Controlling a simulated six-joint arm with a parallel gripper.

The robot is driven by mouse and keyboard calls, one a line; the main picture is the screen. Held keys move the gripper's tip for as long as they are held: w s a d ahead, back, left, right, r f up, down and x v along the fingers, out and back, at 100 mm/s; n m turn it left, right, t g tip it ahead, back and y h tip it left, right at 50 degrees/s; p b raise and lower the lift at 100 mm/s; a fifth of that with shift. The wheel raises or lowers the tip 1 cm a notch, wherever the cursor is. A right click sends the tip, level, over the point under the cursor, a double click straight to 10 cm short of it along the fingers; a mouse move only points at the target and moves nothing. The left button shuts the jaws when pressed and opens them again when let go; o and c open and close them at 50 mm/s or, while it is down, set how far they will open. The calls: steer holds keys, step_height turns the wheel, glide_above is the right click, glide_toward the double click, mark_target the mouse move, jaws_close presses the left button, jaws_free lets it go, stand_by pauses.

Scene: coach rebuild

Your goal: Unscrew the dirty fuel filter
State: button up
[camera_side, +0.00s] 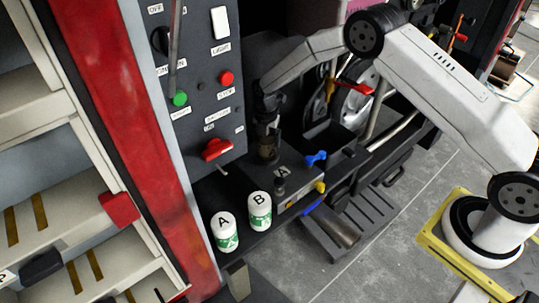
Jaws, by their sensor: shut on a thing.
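The dirty fuel filter (267,153) is a small brownish, dark cylinder standing upright at the back of the dark block marked A. My gripper (267,136) points down from above and is shut on the filter's upper part. The jaws hide that upper part. The filter's lower end is at the block's top, and I cannot tell whether it is still threaded in.
Two white-and-green canisters, A (224,230) and B (260,211), stand on the dark ledge in front. A blue lever (316,158) and a yellow knob (320,187) stick out beside the block. A switch panel (205,85) with a red handle rises close left.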

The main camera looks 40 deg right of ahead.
steer(key=shift+w+r+n, duration=0.25)
steer(key=shift+r+n, duration=0.05)
steer(key=shift+r, duration=0.05)
steer(key=n, duration=0.4)
steer(key=shift+r, duration=0.1)
steer(key=shift+n, duration=0.7)
steer(key=shift+r+n, duration=0.1)
steer(key=shift+n, duration=1.3)
steer(key=o, duration=1.1)
steer(key=shift+s+f, duration=0.2)
